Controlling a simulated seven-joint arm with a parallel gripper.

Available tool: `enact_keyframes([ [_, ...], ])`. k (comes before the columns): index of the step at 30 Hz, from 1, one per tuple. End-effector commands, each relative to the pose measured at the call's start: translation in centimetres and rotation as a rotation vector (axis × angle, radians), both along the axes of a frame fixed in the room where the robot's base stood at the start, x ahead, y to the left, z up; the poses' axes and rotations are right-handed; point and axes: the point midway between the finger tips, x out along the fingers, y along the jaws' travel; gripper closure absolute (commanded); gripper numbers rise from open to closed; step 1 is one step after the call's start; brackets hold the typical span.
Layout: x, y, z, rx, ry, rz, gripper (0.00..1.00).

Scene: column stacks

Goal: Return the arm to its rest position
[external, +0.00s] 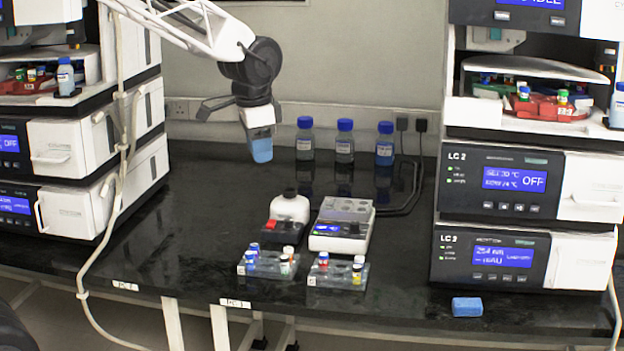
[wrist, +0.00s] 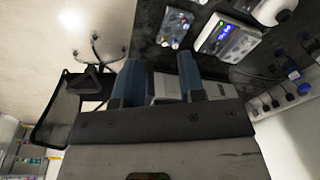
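My gripper (external: 262,152) hangs in the air over the back left part of the black bench, pointing down, with blue fingertips. It is well above the bench top and clear of the left stack. In the wrist view my gripper (wrist: 160,75) shows two blue fingers standing apart. Nothing is seen held between them. The arm reaches in from the upper left in the external view, bent at a dark joint above the gripper.
Stacked instruments stand left (external: 75,150) and right (external: 500,180). Several blue-capped bottles (external: 345,140) line the back wall. A white mixer (external: 290,215), a block device (external: 342,228) and two vial racks (external: 338,272) stand mid-bench. A blue block (external: 467,307) lies front right.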

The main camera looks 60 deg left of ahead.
Motion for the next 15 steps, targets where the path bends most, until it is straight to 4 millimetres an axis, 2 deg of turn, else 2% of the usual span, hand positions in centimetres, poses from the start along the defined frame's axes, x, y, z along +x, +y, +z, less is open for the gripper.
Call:
enact_keyframes([
  [1,-1.3,-0.9,0.7,-0.001,-0.007,0.009,0.63],
  [6,-5.3,-3.4,2.3,-0.007,-0.027,0.046,0.63],
  [15,-12.6,-7.3,4.0,-0.021,-0.058,0.11,0.63],
])
